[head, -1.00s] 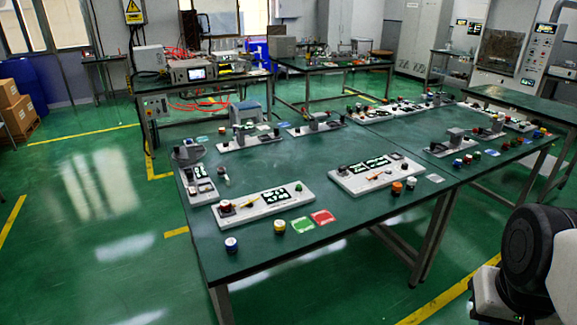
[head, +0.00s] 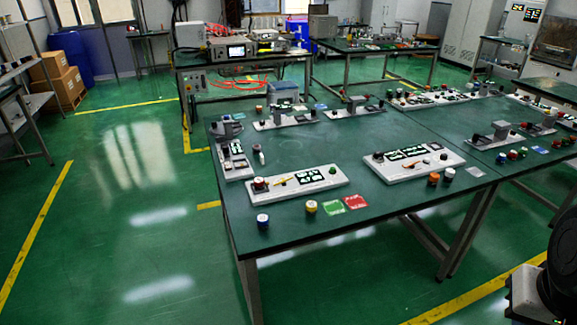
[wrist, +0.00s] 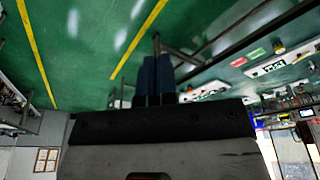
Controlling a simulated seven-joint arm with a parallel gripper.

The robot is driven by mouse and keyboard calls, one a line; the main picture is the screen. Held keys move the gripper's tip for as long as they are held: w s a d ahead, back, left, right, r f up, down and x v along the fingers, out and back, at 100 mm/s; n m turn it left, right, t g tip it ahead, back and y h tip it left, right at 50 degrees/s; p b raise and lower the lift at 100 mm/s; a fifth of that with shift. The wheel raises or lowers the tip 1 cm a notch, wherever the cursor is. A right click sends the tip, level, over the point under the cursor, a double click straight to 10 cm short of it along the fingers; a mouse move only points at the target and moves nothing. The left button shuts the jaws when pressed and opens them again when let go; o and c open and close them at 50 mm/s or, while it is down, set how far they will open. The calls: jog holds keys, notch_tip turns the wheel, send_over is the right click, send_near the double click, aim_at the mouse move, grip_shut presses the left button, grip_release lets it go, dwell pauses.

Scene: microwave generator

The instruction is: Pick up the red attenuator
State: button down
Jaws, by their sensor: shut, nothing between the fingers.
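A small cylinder with a dark red top (head: 259,184) stands on the left end of the near-left white board (head: 325,184) on the green table (head: 330,150) in the head view. Small red-topped pieces (head: 512,155) also show farther right; I cannot tell which one is the attenuator. My gripper (wrist: 155,60) shows in the wrist view with its dark blue fingers together and empty. It points over the green floor, apart from the table, which shows to its right.
Blue (head: 263,222) and yellow (head: 311,208) capped cylinders stand along the table's front edge, beside green (head: 332,207) and red (head: 355,202) cards. A second white board (head: 413,164) lies to the right. The floor (head: 130,220) left of the table is open.

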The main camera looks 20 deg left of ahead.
dwell(0.4)
jog(key=c, duration=0.5)
grip_release()
